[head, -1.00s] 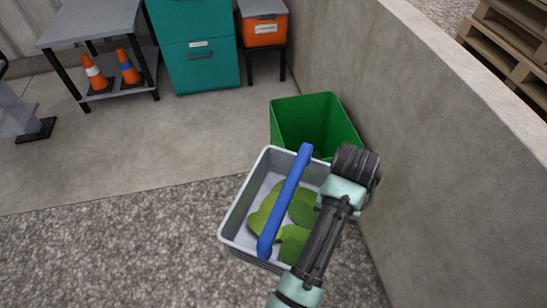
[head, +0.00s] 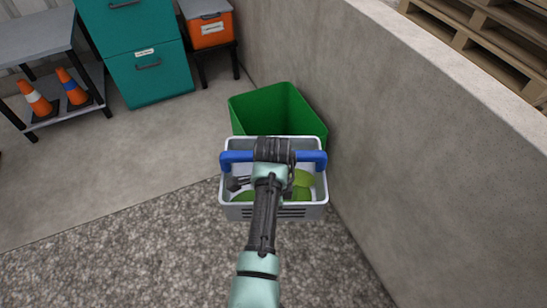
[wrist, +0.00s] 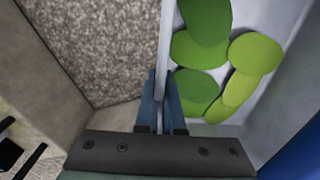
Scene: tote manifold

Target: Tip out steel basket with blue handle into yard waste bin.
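The steel basket (head: 290,212) is grey with slotted walls and a blue handle (head: 236,156). It holds several flat green leaf-like pieces (head: 303,178), which also show in the wrist view (wrist: 208,50). In the head view it stands in front of the green bin (head: 262,98), overlapping its near side. My arm crosses the basket and hides the handle's middle and my fingers. In the wrist view my gripper (wrist: 162,103) has one finger on each side of a thin basket wall (wrist: 166,35) and appears shut on it. Whether the basket touches the ground is unclear.
A concrete wall (head: 365,150) runs close along the right. Pallets (head: 490,40) lie beyond it. Teal drawers (head: 150,75), an orange box (head: 211,32) and a shelf with cones (head: 38,98) stand behind. Open ground lies to the left.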

